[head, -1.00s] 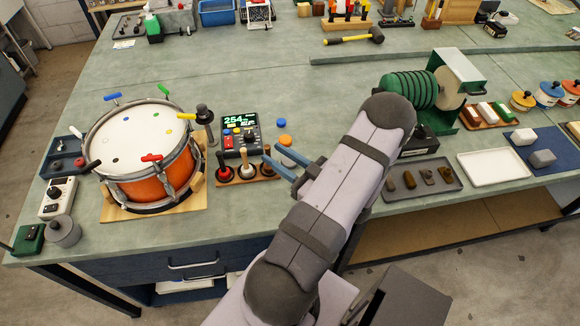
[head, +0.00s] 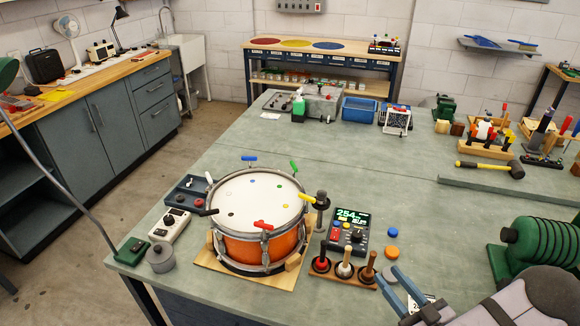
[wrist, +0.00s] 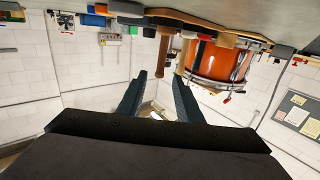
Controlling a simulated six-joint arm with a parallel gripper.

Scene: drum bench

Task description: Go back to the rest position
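My gripper (head: 405,289) is at the lower right of the head view, above the bench near its front edge. Its two blue fingers stand apart with nothing between them. The wrist view also shows the fingers (wrist: 160,95) spread and empty. The orange drum (head: 262,245) with a white head sits on a wooden base to the left of my gripper. It also shows in the wrist view (wrist: 222,62), which looks upside down. A rack (head: 345,274) with red, white and brown handled tools stands between the drum and my gripper.
A meter with a green display (head: 349,228) stands behind the rack. A green coiled machine (head: 540,246) stands at the right, near my arm. A mallet (head: 490,168) lies farther back. The bench middle behind the drum is clear.

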